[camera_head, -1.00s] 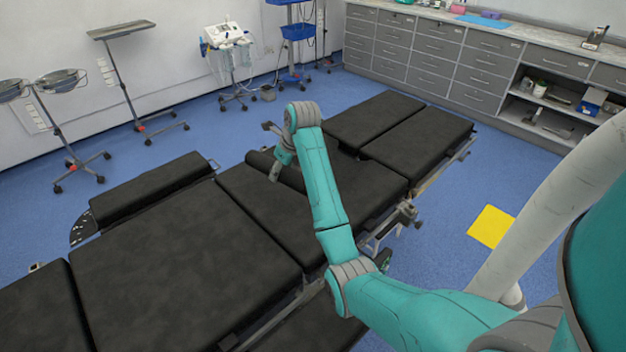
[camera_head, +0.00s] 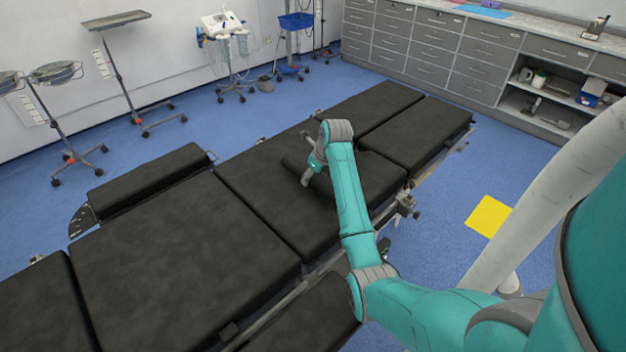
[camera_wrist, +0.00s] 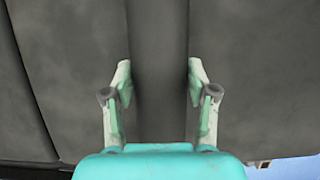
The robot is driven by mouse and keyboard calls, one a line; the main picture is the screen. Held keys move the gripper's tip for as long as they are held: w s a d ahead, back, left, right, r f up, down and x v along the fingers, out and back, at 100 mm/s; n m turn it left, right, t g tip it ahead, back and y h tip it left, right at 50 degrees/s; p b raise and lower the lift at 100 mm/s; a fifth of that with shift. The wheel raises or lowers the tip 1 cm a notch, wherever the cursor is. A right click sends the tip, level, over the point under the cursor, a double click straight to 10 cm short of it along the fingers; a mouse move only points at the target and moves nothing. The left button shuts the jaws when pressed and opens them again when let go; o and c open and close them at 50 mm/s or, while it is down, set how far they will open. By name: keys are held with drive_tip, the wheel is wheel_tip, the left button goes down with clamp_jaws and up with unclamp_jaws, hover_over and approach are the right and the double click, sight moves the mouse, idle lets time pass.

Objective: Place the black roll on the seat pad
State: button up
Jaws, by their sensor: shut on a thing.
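The black roll (camera_head: 295,166) is a dark cylinder over the middle section of the operating table, beside the two leg pads; I take this section to be the seat pad (camera_head: 262,205). My gripper (camera_head: 308,178) is shut on the roll from above. In the wrist view the roll (camera_wrist: 158,40) runs up the middle between the two fingers (camera_wrist: 160,78), with dark pad surface on both sides. The arm hides part of the roll in the head view. I cannot tell whether the roll touches the pad.
The back pad (camera_head: 185,255) lies left of the seat pad, with a narrow side pad (camera_head: 150,180) behind it. The leg pads (camera_head: 420,140) lie at the right. A clamp (camera_head: 405,203) sits on the near rail. Stands and drawers line the walls.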

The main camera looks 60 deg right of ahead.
drive_tip(key=shift+f, duration=0.9)
drive_tip(key=o, duration=1.3)
drive_tip(key=shift+f, duration=0.1)
drive_tip(key=v, duration=1.2)
drive_tip(key=shift+s, duration=0.1)
